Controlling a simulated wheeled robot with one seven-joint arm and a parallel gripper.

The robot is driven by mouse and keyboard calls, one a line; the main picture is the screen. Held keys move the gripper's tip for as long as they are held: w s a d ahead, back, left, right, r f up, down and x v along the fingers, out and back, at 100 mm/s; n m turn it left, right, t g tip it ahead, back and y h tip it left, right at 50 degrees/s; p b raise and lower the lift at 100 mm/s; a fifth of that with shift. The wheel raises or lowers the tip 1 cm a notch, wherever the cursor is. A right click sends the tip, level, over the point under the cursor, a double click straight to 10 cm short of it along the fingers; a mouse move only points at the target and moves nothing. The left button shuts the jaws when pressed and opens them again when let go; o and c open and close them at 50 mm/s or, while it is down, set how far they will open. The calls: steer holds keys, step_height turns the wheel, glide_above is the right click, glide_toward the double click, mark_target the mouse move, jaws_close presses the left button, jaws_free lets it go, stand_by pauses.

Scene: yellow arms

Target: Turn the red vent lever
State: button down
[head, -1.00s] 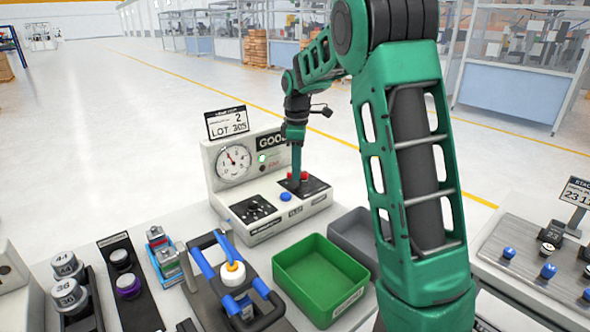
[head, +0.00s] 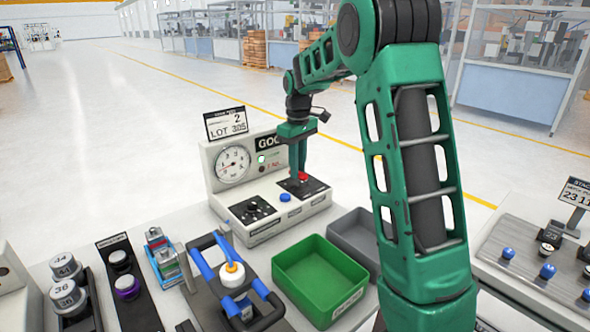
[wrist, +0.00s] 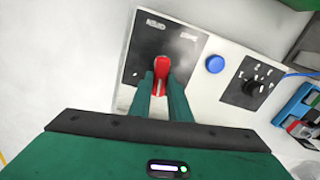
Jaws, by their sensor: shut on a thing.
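The red vent lever (wrist: 161,68) stands on a dark panel (wrist: 140,45) of the white test unit, and part of it shows in the head view (head: 303,176). My gripper (wrist: 162,82) is shut on the lever, with one green finger on each side of it. In the head view my gripper (head: 299,172) reaches down onto the panel from above. The lever's base is partly hidden by the fingers. The gauge (head: 233,164) on the unit has its needle near the lower left.
A blue button (wrist: 215,64) and a black selector knob (wrist: 252,87) sit beside the panel. A green bin (head: 318,275) and a grey bin (head: 352,232) stand in front. A fixture with blue handles (head: 205,265) is at the front left.

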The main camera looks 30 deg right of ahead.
steer(key=m, duration=0.3)
steer(key=d+m, duration=0.1)
steer(key=m, duration=0.1)
steer(key=shift+w+d+r+m, duration=0.15)
steer(key=shift+w+m, duration=0.05)
steer(key=shift+m, duration=0.2)
steer(key=m, duration=0.5)
steer(key=shift+s+d, duration=0.2)
steer(key=shift+d, duration=0.2)
steer(key=c, duration=1.6)
jaws_free()
steer(key=shift+c, duration=0.2)
step_height(320, 180, up, 11)
steer(key=shift+f, duration=0.2)
